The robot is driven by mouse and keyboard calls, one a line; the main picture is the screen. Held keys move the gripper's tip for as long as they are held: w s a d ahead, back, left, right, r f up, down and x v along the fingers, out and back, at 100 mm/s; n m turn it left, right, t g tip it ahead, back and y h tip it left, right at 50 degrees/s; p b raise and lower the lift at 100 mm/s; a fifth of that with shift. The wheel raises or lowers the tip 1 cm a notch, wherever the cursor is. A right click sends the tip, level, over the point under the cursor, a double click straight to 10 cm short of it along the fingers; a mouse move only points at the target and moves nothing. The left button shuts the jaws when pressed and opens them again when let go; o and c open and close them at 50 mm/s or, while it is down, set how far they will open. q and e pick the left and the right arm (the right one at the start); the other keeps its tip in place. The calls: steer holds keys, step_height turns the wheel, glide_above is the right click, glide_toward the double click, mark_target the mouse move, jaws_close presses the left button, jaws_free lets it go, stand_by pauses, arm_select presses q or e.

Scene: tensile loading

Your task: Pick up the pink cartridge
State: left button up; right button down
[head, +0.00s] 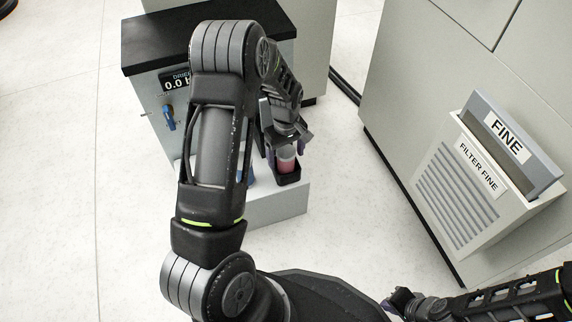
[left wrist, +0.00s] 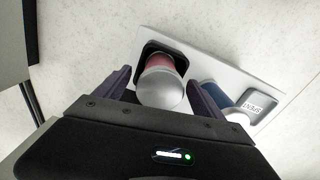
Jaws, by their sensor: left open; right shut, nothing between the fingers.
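The pink cartridge (head: 287,164) stands in a black holder (head: 289,178) on a light grey ledge. In the left wrist view the cartridge (left wrist: 162,63) shows a pink body and a rounded silver-white cap. My left gripper (head: 285,150) is open at the cartridge. In the left wrist view the left gripper (left wrist: 158,77) has one dark purple finger on each side of the cap, with visible gaps. The cartridge is still seated in its holder. My right gripper (head: 390,304) is shut and empty at the bottom right, far from the cartridge.
A blue cartridge (left wrist: 213,97) stands beside the pink one, near a slot labelled SPENT (left wrist: 253,107). The ledge (head: 284,206) adjoins a black-topped dryer cabinet (head: 150,48). A filter bin marked FINE (head: 475,175) is on the right. Floor between is clear.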

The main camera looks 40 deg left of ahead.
arm_select(q)
steer(key=shift+c, duration=0.6)
jaws_close()
stand_by(0.7)
